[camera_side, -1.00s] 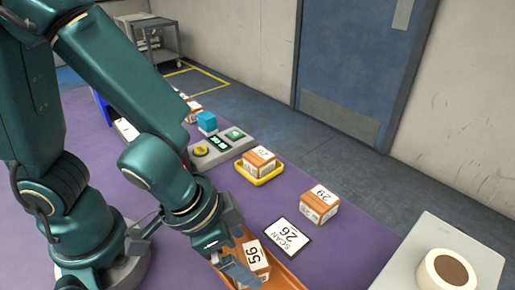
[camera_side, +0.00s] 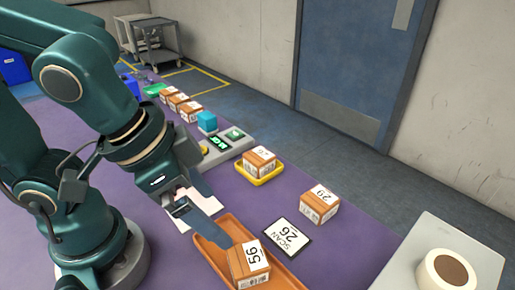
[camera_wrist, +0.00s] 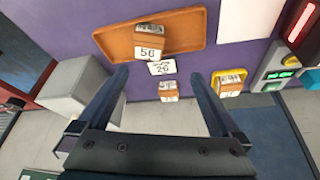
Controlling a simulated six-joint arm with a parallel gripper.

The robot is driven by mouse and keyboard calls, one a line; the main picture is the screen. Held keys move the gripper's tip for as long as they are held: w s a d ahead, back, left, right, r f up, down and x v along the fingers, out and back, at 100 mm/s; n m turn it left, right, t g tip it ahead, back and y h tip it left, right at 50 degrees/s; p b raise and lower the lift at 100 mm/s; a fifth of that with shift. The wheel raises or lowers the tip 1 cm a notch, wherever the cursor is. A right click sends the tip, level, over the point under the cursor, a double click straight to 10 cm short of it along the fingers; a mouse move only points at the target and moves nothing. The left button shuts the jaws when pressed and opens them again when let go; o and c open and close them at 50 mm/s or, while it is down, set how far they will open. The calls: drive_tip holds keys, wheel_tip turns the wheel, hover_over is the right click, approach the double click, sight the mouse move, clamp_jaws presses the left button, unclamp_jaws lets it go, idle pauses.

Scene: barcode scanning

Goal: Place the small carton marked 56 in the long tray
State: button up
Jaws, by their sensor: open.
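The small carton marked 56 (camera_side: 250,262) sits in the long orange tray (camera_side: 208,247), towards its near end in the side view. In the wrist view the carton (camera_wrist: 149,42) rests in the tray (camera_wrist: 192,35), left of its middle. My gripper (camera_side: 212,208) is up and back from the carton, above the far end of the tray. Its fingers are spread and empty; in the wrist view my gripper (camera_wrist: 160,85) shows a wide gap with nothing gripped.
A SCAN 26 card (camera_side: 287,238) lies beside the tray, with a carton marked 29 (camera_side: 319,204) behind it. Another carton (camera_side: 259,161) sits in a yellow tray (camera_side: 262,179). A console (camera_side: 228,143) and several cartons stand further back. A grey block (camera_side: 440,255) holds a roll.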

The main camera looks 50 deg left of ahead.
drive_tip(key=a+r+n+t+y, duration=0.1)
drive_tip(key=a+r+n, duration=0.1)
drive_tip(key=a, duration=0.6)
drive_tip(key=shift+w+a+r+n, duration=0.2)
drive_tip(key=shift+w+a+n, duration=0.2)
drive_tip(key=shift+n, duration=0.5)
